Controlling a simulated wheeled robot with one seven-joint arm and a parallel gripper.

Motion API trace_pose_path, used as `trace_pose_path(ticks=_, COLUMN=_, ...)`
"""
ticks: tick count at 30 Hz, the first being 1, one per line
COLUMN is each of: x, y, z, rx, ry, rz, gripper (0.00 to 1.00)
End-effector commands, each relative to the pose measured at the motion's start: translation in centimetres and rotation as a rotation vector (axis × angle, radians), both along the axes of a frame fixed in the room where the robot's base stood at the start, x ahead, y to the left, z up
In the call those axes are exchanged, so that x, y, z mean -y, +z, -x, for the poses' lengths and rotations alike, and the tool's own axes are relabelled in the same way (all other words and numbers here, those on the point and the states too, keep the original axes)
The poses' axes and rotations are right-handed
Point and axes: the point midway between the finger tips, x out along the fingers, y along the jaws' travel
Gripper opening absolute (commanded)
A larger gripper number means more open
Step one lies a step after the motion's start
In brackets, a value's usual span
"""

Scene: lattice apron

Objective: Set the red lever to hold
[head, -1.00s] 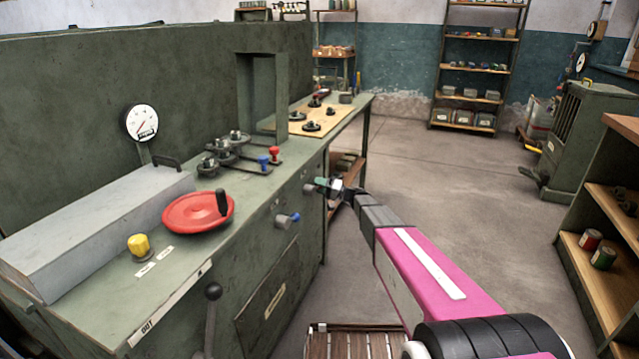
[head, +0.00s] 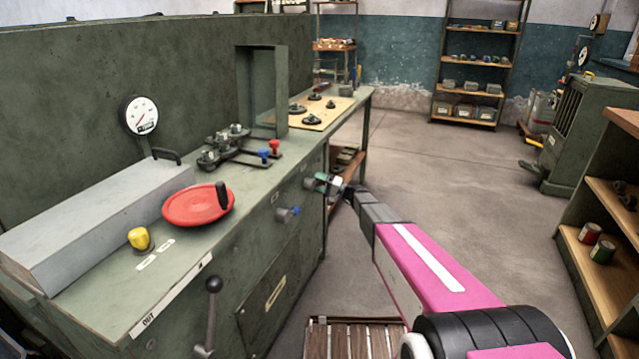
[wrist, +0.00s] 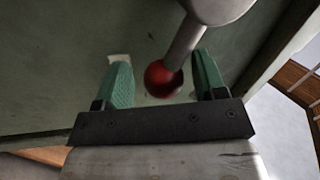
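A lever with a glossy red ball knob (wrist: 163,79) on a grey rod shows in the wrist view. The rod rises from the knob to a round grey hub at the top. My gripper (wrist: 160,75) is open, with a green finger on each side of the knob and a gap visible on both sides. In the head view my gripper (head: 326,184) is at the front face of the green machine (head: 225,255), beside a grey hub (head: 309,183). The red knob is hidden there. A pale label beyond the left finger is unreadable.
A blue-tipped lever (head: 294,211) is on the front face, left of my gripper. A black-knobbed lever (head: 213,285) stands nearer. A red handwheel (head: 197,205) and small red- and blue-topped levers (head: 268,151) are on top. Floor to the right is open.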

Motion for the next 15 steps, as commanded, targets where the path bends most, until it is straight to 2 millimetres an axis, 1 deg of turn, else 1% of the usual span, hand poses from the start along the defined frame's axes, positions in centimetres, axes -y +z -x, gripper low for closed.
trace_pose_path(ticks=10, x=0.3, y=0.2, z=0.0, rx=-0.001, ry=-0.002, rz=-0.005, gripper=0.67)
trace_pose_path(ticks=13, x=1.2, y=0.0, z=0.3, rx=-0.001, ry=-0.003, rz=-0.005, gripper=0.67)
trace_pose_path(ticks=15, x=2.2, y=-0.2, z=0.6, rx=-0.002, ry=-0.005, rz=-0.005, gripper=0.67)
